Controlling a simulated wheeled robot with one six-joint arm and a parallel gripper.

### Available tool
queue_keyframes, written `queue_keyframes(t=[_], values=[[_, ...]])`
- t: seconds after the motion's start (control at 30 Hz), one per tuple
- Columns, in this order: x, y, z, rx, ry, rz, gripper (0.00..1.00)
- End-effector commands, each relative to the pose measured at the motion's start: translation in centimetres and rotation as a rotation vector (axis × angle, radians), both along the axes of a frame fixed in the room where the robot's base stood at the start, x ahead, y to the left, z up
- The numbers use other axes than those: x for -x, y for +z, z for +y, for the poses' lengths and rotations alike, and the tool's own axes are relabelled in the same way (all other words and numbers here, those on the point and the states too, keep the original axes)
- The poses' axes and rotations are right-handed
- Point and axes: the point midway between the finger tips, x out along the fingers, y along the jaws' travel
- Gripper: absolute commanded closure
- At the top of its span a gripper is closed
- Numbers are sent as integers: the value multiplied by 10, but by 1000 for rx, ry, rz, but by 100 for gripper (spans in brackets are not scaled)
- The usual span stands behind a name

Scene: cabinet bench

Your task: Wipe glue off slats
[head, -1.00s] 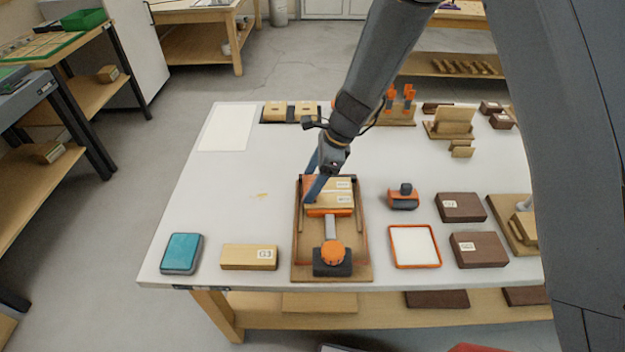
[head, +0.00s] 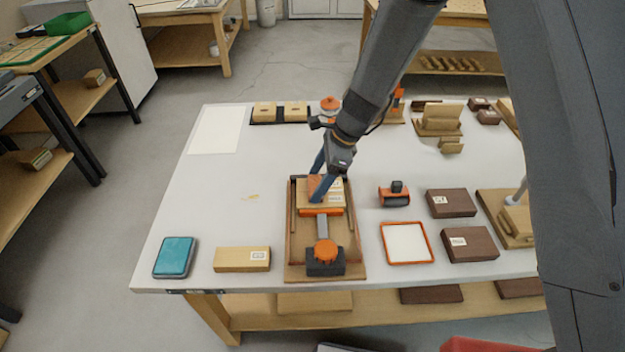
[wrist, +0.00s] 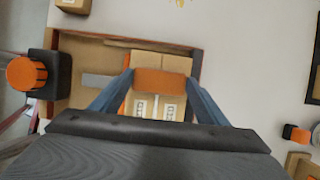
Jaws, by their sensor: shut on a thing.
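Pale wooden slats (head: 334,199) with white labels lie side by side in a brown wooden clamping jig (head: 295,255). They also show in the wrist view (wrist: 146,106). My gripper (head: 318,190) is over the slats, its blue fingers pointing down. In the wrist view my gripper (wrist: 160,80) is shut on an orange-brown pad (wrist: 162,82), which appears to rest on the slats. The jig's clamp has an orange knob (head: 325,250) at the front. Any glue on the slats is too small to tell or hidden by the pad and fingers.
A small yellow smear (head: 251,197) is on the white bench top left of the jig. An orange-rimmed tray (head: 406,243), an orange-black tool (head: 394,194) and dark blocks (head: 451,203) stand right.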

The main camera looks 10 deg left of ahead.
Motion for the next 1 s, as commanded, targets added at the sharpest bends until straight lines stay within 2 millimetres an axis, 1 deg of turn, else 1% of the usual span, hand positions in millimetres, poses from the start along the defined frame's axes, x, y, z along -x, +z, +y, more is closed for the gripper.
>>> queue_keyframes(t=[0.03, 0.27, 0.6, 0.87, 1.0], values=[[0, -1, -3, 1, -1, 1, 50], [-1, -1, -7, 2, 0, 2, 50], [-5, 0, -24, 2, 0, 2, 50], [-6, 0, -28, 2, -1, 2, 50], [-8, 0, -35, 1, -2, 2, 50]])
